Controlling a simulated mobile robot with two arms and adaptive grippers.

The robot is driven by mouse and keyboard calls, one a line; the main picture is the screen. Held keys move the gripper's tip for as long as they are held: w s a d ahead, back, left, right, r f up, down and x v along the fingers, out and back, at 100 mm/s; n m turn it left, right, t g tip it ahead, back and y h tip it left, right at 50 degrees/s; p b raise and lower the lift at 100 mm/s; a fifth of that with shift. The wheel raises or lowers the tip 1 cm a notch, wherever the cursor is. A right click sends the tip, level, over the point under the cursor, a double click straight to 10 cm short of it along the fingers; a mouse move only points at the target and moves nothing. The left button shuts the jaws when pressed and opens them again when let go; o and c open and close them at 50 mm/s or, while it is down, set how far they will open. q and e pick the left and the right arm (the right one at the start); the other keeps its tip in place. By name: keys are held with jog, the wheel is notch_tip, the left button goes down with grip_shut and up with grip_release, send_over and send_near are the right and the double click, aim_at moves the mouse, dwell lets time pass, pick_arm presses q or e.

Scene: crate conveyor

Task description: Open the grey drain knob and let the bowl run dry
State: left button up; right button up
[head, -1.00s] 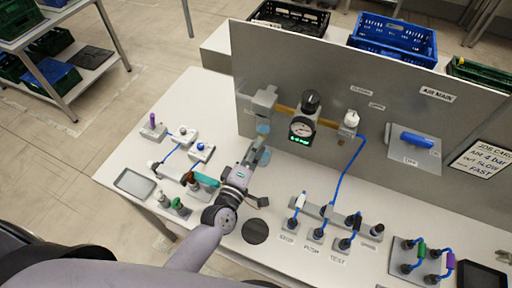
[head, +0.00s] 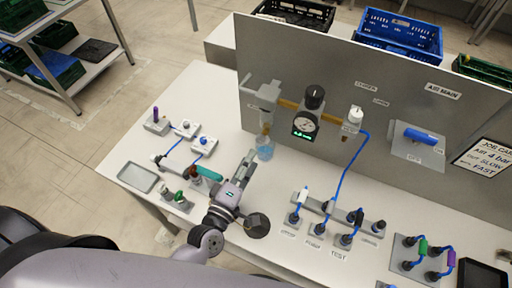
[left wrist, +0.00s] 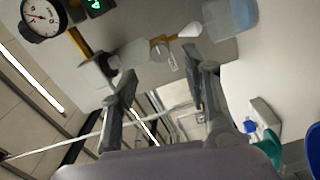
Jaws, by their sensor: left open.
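The filter's head, a grey block (head: 264,94), is mounted on the upright panel. Its bowl (head: 266,117) hangs below, with the small grey drain knob (left wrist: 158,50) at its lower end in the left wrist view. A clear cup (head: 265,148) with bluish contents stands on the table below; it also shows in the left wrist view (left wrist: 230,18). My left gripper (head: 246,168) is open and empty, in front of the cup and apart from the knob. Its spread fingers (left wrist: 158,90) show in the left wrist view. I cannot read the bowl's level or the knob's setting. My right gripper is out of view.
A gauge (head: 304,124) with a green display and a black knob (head: 314,97) sit right of the filter. Small valves and a teal-handled part (head: 207,173) lie left of my gripper. Hose couplings (head: 345,238) stand right. A shallow tray (head: 138,177) lies at the left edge.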

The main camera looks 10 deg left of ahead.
pick_arm(q)
jog(key=s, duration=0.2)
jog(key=s+a, duration=0.1)
jog(key=s, duration=0.2)
dwell(0.8)
